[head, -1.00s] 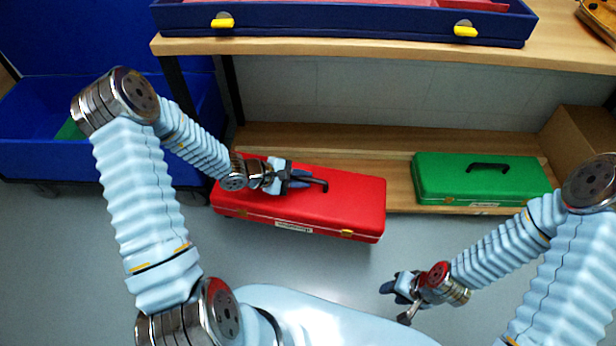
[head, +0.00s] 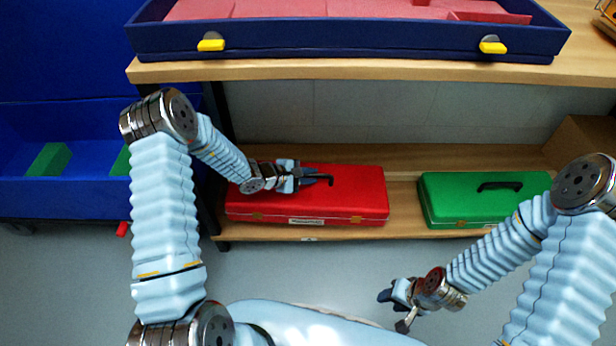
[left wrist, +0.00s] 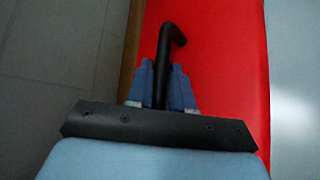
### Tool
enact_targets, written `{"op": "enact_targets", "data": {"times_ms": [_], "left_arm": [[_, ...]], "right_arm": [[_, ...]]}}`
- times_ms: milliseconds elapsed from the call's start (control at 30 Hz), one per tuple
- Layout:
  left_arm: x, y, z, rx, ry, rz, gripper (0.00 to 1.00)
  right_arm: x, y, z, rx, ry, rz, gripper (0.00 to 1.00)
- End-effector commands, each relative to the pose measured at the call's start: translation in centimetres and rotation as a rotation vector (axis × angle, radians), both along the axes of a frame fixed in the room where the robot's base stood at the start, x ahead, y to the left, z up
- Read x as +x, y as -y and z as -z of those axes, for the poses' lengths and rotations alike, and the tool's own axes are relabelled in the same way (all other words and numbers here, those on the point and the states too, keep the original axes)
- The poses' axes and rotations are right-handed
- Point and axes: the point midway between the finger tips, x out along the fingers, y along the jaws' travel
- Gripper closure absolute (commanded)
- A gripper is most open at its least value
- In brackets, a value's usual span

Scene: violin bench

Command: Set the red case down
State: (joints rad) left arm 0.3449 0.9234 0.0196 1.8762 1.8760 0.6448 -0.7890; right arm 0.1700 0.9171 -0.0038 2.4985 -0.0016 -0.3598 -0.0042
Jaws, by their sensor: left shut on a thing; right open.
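The red case (head: 350,196) is over the lower wooden shelf, left of the green case. Its front edge lies just behind the shelf's front edge. I cannot tell whether its underside touches the shelf. My left gripper (head: 312,177) is shut on the case's black handle; the left wrist view shows its blue fingers (left wrist: 161,88) on both sides of the handle (left wrist: 172,40), with the red lid (left wrist: 225,70) beneath. My right gripper (head: 388,296) is open and empty, in front of the shelf at the lower right.
The green case (head: 456,207) stands to the right on the lower shelf (head: 402,200), with a gap between. A wooden upper shelf (head: 350,69) carries a dark blue open case (head: 350,42) above. A blue bin (head: 80,198) stands at the left.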

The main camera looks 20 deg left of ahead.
Motion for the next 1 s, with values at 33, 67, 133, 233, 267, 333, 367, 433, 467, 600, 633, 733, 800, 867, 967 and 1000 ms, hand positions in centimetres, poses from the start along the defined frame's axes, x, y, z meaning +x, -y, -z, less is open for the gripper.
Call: {"op": "enact_targets", "data": {"times_ms": [33,67,133,233,267,333,367,433,467,600,633,733,800,867,967,1000], "left_arm": [[0.1,0.1,0.5,-0.002,0.005,0.001,1.00],[0.1,0.0,0.8,-0.002,0.005,0.001,1.00],[0.2,0.0,1.2,-0.003,0.006,0.000,1.00],[0.1,0.0,1.8,-0.002,0.005,0.001,1.00],[0.1,0.1,2.1,-0.002,0.005,0.001,1.00],[0.1,0.1,2.9,-0.002,0.005,0.001,1.00],[0.1,0.1,3.4,-0.002,0.005,0.001,1.00],[0.1,0.1,4.4,-0.002,0.005,0.001,1.00],[0.1,0.1,4.7,-0.003,0.005,0.002,1.00],[0.2,0.0,5.1,-0.001,0.007,0.000,1.00],[0.2,0.0,5.1,-0.001,0.007,0.000,1.00],[0.0,-0.1,5.4,0.002,0.001,0.000,0.76],[0.0,0.0,5.3,0.002,0.001,0.000,0.65],[0.0,0.0,5.3,0.002,0.001,0.000,0.56],[0.0,0.0,5.3,0.001,0.001,0.001,0.53],[0.0,0.0,5.3,0.001,0.001,0.001,0.53]], "right_arm": [[0.0,0.0,0.1,0.000,0.000,0.000,0.57],[0.0,0.0,0.1,0.000,0.000,0.000,0.57],[0.0,0.0,0.1,0.001,-0.001,0.000,0.57],[0.0,0.0,0.2,0.001,-0.001,0.000,0.57],[0.0,0.0,0.2,0.001,-0.001,0.000,0.57],[0.0,-0.1,0.3,0.001,-0.001,0.000,0.57],[0.0,-0.1,0.4,0.001,-0.001,0.000,0.57],[0.0,-0.1,0.5,0.001,0.000,-0.001,0.57],[0.0,-0.1,0.5,0.002,0.000,-0.001,0.57],[0.0,-0.1,0.5,0.002,-0.001,-0.002,0.57],[0.0,-0.1,0.4,0.002,-0.001,-0.002,0.57],[0.0,-0.1,0.5,0.002,-0.001,-0.002,0.57],[0.0,-0.1,0.5,0.002,-0.001,-0.002,0.57],[0.0,-0.1,0.5,0.002,-0.001,-0.002,0.57],[0.0,-0.1,0.5,0.002,-0.001,-0.002,0.57],[0.0,-0.1,0.5,0.002,-0.001,-0.002,0.57]]}}
